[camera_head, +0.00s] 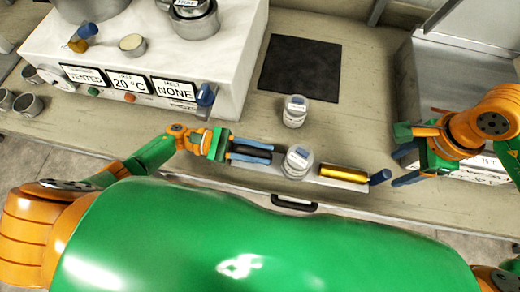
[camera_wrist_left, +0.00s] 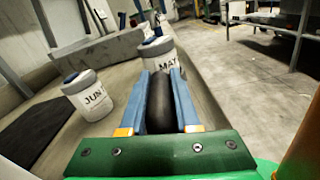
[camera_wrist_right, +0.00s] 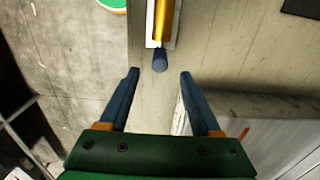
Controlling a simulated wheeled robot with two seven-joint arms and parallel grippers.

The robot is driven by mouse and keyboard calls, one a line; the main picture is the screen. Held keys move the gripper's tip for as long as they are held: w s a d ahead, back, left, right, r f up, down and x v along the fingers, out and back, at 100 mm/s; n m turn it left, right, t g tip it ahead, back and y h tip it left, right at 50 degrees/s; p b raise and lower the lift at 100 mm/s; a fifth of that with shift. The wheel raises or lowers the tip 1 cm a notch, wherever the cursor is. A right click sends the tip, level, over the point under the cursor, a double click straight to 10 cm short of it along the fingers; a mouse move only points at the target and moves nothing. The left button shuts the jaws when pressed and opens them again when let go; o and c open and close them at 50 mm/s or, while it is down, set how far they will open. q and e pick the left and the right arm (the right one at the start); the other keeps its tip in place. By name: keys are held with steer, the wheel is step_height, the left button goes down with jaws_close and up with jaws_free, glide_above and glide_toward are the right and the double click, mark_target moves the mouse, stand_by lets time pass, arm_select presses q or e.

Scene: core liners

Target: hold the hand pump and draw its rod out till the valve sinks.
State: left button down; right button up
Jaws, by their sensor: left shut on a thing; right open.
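The hand pump lies in a pale cradle along the bench's front edge. Its black grip (camera_head: 252,151) is at the left, its brass barrel (camera_head: 343,172) at the right, with a blue knob (camera_head: 380,177) on the right end. A jar hides its middle. My left gripper (camera_head: 271,154) is shut around the black grip, which shows between its fingers in the left wrist view (camera_wrist_left: 160,100). My right gripper (camera_wrist_right: 160,74) is open and empty; the blue knob (camera_wrist_right: 160,60) sits just beyond its fingertips, centred between them. I cannot tell which part is the valve.
A white box (camera_head: 225,60) with signs reading VENTED, 20 °C and NONE stands back left. A black mat (camera_head: 301,68) lies flat on the bench. A metal container (camera_head: 440,80) is at right.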

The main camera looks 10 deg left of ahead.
mark_target(380, 178)
step_height(380, 178, down, 9)
steer(key=shift+f, duration=0.1)
stand_by(0.3)
jaws_close()
